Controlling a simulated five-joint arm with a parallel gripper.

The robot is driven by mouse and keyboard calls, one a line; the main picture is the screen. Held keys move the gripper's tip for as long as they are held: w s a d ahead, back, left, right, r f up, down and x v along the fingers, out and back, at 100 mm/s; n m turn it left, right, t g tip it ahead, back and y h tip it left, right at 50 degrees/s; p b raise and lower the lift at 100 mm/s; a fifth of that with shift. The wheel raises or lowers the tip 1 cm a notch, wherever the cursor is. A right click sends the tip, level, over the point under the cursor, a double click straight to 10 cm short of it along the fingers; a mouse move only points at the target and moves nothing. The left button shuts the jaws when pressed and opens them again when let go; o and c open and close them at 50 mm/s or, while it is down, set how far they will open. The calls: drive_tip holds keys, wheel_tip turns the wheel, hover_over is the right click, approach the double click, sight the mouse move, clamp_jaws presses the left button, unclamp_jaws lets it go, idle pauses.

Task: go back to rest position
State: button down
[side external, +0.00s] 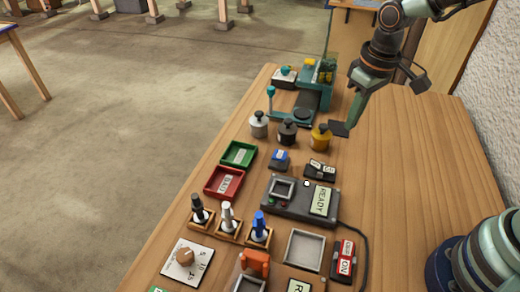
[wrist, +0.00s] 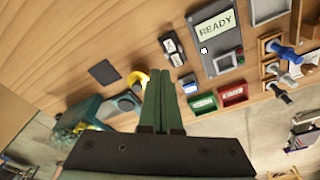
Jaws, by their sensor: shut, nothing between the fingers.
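The fingers partly hide the yellow pot (wrist: 138,77) there. A dark flat pad (side external: 338,129) shows by the fingertips in the side view, and lies on the bench in the wrist view (wrist: 104,72).
A grey READY device (side external: 300,199) sits mid-bench. Green (side external: 239,154) and red (side external: 224,181) trays stand to its left. Handled tools stand in holders (side external: 228,225) nearer. A teal machine (side external: 312,92) stands at the far end. The bench's right side is mostly clear, beside a wall (side external: 490,100).

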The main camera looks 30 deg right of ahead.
drive_tip(key=s+d+r+m+t, duration=0.1)
drive_tip(key=s+d+r+t, duration=0.1)
drive_tip(key=r, duration=0.3)
drive_tip(key=s+d+r+m+t, duration=0.1)
drive_tip(key=s+d+r+t, duration=0.1)
drive_tip(key=s+d+r, duration=0.1)
drive_tip(key=shift+s+d+r, duration=0.4)
drive_tip(key=shift+s+r, duration=0.4)
drive_tip(key=shift+r, duration=0.05)
